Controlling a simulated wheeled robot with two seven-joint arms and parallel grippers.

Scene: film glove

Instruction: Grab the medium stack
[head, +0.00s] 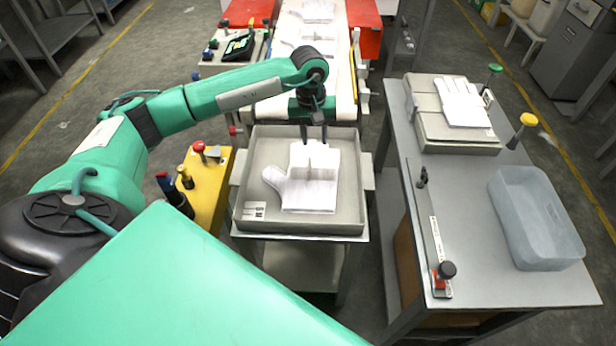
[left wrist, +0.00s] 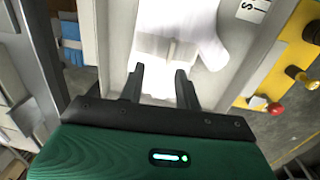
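A stack of white film gloves (head: 308,184) lies flat in a grey tray (head: 300,228) in the middle of the head view, thumb to the left. A pale band or ridge crosses the stack; the glove stack also shows in the left wrist view (left wrist: 170,22). My left gripper (head: 314,143) points down over the finger end of this stack. In the left wrist view its two fingers (left wrist: 161,75) are apart with nothing held between them. I cannot tell whether the fingertips touch the stack. My right gripper is not in view.
A conveyor (head: 290,62) with more white gloves runs behind the tray. A yellow box (head: 212,190) with knobs stands left of the tray.

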